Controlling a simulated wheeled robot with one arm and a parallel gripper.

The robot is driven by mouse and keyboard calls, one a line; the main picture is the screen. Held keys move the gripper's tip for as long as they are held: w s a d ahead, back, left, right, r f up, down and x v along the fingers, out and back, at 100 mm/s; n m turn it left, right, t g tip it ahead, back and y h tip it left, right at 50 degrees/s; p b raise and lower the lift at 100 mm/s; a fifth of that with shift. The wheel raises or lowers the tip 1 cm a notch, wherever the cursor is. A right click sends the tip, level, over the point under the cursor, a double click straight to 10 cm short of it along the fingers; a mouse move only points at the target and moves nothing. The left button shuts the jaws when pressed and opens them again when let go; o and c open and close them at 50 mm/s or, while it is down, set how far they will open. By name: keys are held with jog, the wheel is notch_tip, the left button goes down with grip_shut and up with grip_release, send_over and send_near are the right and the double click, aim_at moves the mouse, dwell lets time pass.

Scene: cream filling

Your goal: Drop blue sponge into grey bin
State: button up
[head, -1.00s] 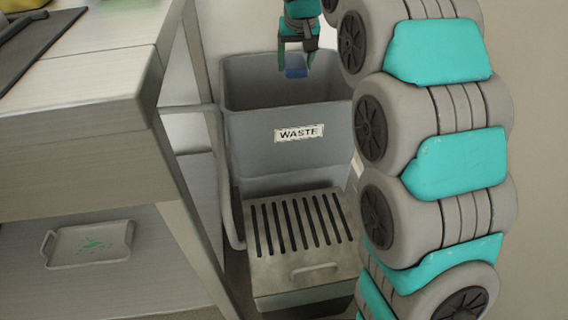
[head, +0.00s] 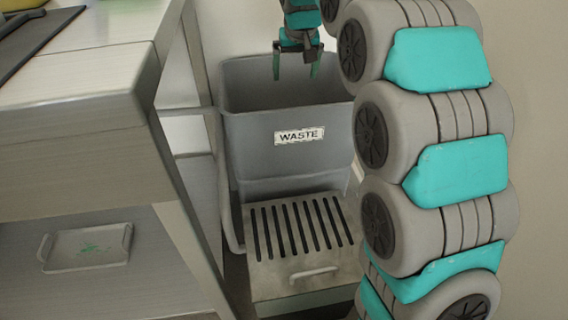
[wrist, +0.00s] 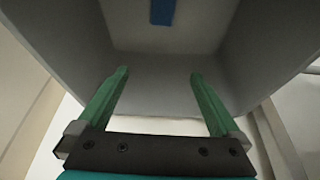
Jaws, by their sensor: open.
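The grey bin (head: 262,158) with a "WASTE" label stands beside the steel table. My gripper (head: 295,68) is over the bin's opening, pointing down, open and empty. The wrist view shows its two green fingers (wrist: 157,80) spread apart with nothing between them. In the wrist view the blue sponge (wrist: 162,12) lies inside the grey bin, on its floor near the top edge of the picture and partly cut off. The sponge is hidden behind the bin's front wall in the head view.
A steel table (head: 75,85) stands on the left, with a dark board (head: 30,45) on top. A slotted metal box (head: 300,235) with a handle is in front of the bin.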

jog(key=v, duration=0.7)
jog(key=shift+r+p, duration=0.3)
jog(key=shift+r, duration=0.05)
jog(key=shift+s, duration=0.2)
